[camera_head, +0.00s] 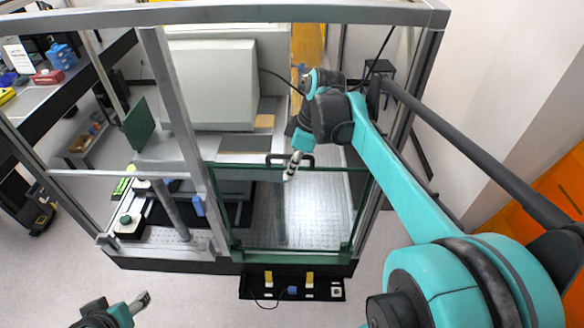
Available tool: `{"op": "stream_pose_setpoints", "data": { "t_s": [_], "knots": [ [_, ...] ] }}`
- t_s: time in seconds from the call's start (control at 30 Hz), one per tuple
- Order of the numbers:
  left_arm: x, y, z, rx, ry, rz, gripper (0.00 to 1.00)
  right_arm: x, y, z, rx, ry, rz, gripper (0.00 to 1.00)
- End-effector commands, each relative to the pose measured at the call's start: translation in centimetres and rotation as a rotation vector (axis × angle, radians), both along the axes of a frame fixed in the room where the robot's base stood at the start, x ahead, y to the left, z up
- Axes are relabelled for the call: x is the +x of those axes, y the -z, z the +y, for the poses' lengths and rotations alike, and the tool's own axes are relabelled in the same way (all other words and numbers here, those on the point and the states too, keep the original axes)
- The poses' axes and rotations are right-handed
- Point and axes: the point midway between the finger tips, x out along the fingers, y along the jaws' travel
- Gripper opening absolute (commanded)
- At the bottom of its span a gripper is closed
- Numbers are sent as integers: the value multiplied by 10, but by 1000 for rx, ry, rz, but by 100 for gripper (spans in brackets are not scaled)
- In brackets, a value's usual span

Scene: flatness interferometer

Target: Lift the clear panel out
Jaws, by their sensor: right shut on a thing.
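The clear panel (236,252) has green edges and stands upright in the front right opening of the grey metal enclosure. A dark handle (272,159) shows at its top edge. My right gripper (290,172) reaches in from the right and is shut at the handle of the panel; the exact contact is small in view. Through the panel a perforated metal table top shows. My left gripper (144,298) is at the lower left, in front of the enclosure and away from the panel; its jaw gap is too small to read.
The grey enclosure frame (290,14) surrounds the panel with posts and a top beam. A white box-shaped unit (212,82) stands inside at the back. A black tray (320,291) with yellow parts sits below the panel. A bench (80,78) is at the left.

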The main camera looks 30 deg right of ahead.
Motion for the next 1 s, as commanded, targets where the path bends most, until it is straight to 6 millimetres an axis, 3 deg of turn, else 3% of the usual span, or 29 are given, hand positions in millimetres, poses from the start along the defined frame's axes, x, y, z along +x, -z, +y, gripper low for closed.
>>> {"op": "stream_pose_setpoints", "data": {
  "t_s": [1.0],
  "knots": [
    [0, -34, 0, 0, 0, 0, 62, 1, -48, -1, 0, 4, -3, 0]
  ]
}}
